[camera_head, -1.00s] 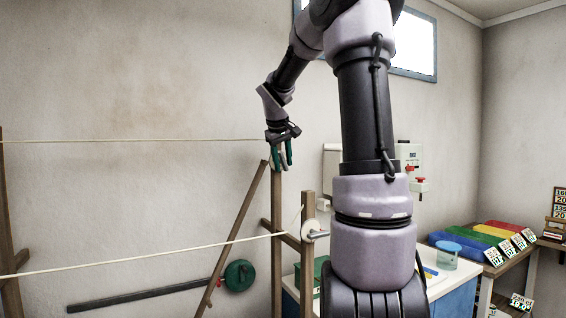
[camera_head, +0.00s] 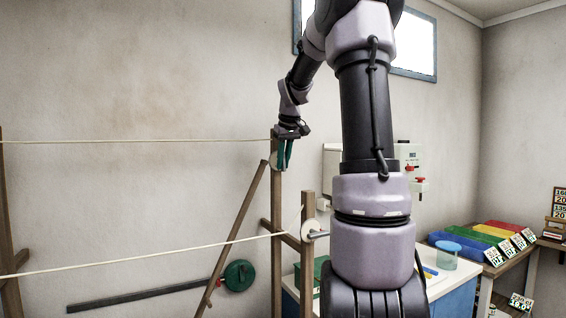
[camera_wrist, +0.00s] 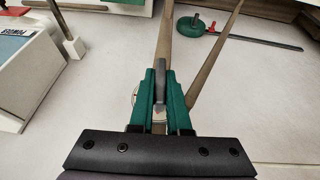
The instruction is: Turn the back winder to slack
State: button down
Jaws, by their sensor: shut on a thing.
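The back winder (camera_head: 274,160) is a pale disc near the top of the back wooden post, mostly hidden by my gripper in the head view. My gripper (camera_head: 285,163) has green fingers and points down at the post top. In the wrist view my gripper (camera_wrist: 161,92) is shut on the winder's grey handle (camera_wrist: 160,75), which stands between the fingers. Part of the pale disc (camera_wrist: 159,116) shows behind them. The back line (camera_head: 130,141) runs from the left to this post and looks nearly straight.
The front winder (camera_head: 308,229) with its grey handle sits on the nearer post (camera_head: 307,270), right of the back one. Its line (camera_head: 150,257) slants down to the left. A slanted wooden brace (camera_head: 240,225) leans on the back post.

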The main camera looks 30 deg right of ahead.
jog(key=m+y, duration=0.1)
jog(key=y, duration=0.3)
jog(key=shift+d, duration=0.2)
jog(key=m+y, duration=0.1)
jog(key=y, duration=0.3)
jog(key=shift+f+y, duration=0.1)
jog(key=shift+y, duration=0.2)
jog(key=m+y, duration=0.1)
jog(key=y, duration=0.4)
jog(key=shift+d+f+t, duration=0.1)
jog(key=shift+t, duration=0.3)
jog(key=shift+m+t+y, duration=0.5)
jog(key=shift+m+y, duration=0.3)
jog(key=shift+y, duration=0.9)
jog(key=c, duration=0.9)
grip_release()
jog(key=v, duration=1)
jog(key=shift+s+d+f, duration=0.1)
jog(key=shift+d+f, duration=0.1)
jog(key=shift+d, duration=0.15)
